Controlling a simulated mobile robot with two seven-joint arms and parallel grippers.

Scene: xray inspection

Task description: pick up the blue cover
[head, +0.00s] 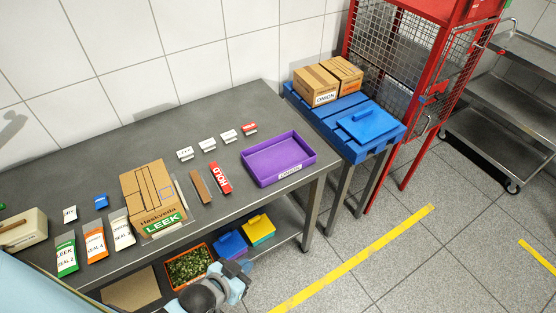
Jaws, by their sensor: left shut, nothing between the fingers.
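A flat blue cover with a raised handle (368,124) lies on the blue pallet-like stand at the right, beside the cartons. A second blue piece with a raised grip (231,243) sits on the lower shelf under the table, next to a yellow one. I cannot tell for certain which of the two is the task's cover. My left gripper (239,271) is at the bottom centre, shut and empty, just below the lower blue piece in the picture; whether they touch is unclear. My right gripper is not in view.
A grey table (90,165) holds a LEEK carton (147,190), labelled packets, small tags and a purple tray (279,158). An orange crate of greens (188,268) and a yellow-topped piece (258,229) are below. A red mesh cage (405,55) stands behind the blue stand.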

